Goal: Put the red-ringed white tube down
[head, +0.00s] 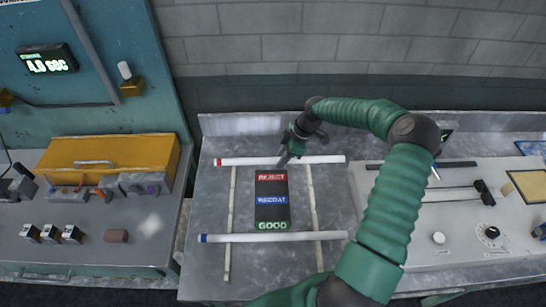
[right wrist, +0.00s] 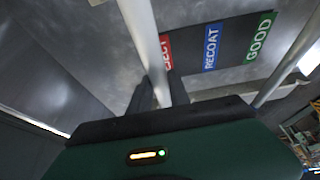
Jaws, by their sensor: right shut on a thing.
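The red-ringed white tube (head: 250,161) lies level across the far ends of two pale rails, its red ring at the left end. I cannot tell whether it touches the rails. My right gripper (head: 286,160) is shut on it near its middle. In the right wrist view the white tube (right wrist: 146,45) runs between the two dark fingers (right wrist: 160,92); its ring does not show there. My left gripper is not in view.
A blue-ringed white tube (head: 275,238) lies across the near part of the rails (head: 231,205). Between the tubes is a dark board (head: 271,213) marked REJECT, RECOAT, GOOD. A control panel (head: 450,225) stands right; a yellow box (head: 115,155) stands left.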

